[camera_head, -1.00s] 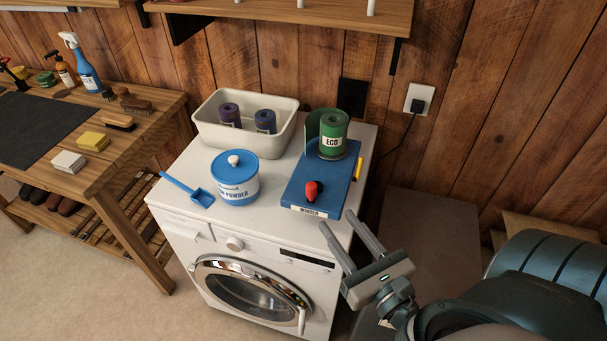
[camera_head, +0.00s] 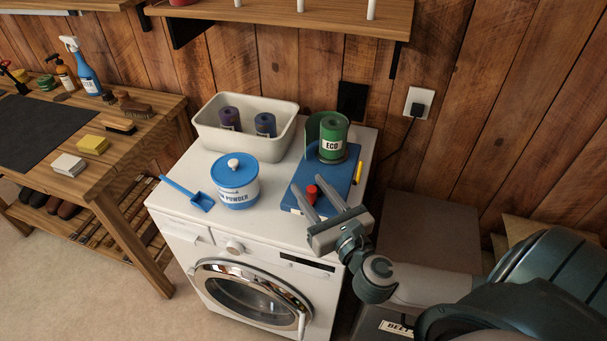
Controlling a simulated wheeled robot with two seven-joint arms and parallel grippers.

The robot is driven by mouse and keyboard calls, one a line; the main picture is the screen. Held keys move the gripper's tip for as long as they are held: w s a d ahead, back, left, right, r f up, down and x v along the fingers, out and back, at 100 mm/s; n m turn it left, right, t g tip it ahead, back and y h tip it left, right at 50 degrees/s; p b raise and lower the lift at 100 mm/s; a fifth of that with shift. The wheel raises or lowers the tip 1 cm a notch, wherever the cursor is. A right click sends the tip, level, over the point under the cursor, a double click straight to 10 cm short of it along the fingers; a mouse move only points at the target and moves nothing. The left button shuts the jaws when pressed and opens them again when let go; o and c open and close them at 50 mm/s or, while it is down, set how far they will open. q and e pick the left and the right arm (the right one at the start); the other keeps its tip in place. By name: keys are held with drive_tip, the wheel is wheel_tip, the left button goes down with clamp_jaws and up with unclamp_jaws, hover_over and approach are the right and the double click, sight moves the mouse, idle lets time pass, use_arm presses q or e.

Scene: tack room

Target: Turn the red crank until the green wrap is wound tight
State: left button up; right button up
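The blue winder board (camera_head: 338,173) lies on the right part of the white washing machine's top. The green wrap (camera_head: 333,141) stands upright as a roll at its far end, with a green flap curving behind its left side. The red crank (camera_head: 311,194) is at the board's near end. My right gripper (camera_head: 325,197) is open, its two fingers pointing at the crank, one on each side of it in the picture. I cannot tell whether they touch it. The winder's front label is hidden behind the gripper. My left gripper is not in view.
A blue-lidded powder tub (camera_head: 238,188) and a blue scoop (camera_head: 190,194) are left of the winder. A cream bin (camera_head: 213,138) with two dark rolls stands behind them. A shelf (camera_head: 290,20) hangs above.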

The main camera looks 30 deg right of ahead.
drive_tip(key=shift+w+d+p, duration=0.15)
drive_tip(key=shift+w+p, duration=0.25)
drive_tip(key=shift+w, duration=1.65)
drive_tip(key=shift+c, duration=0.6)
clamp_jaws()
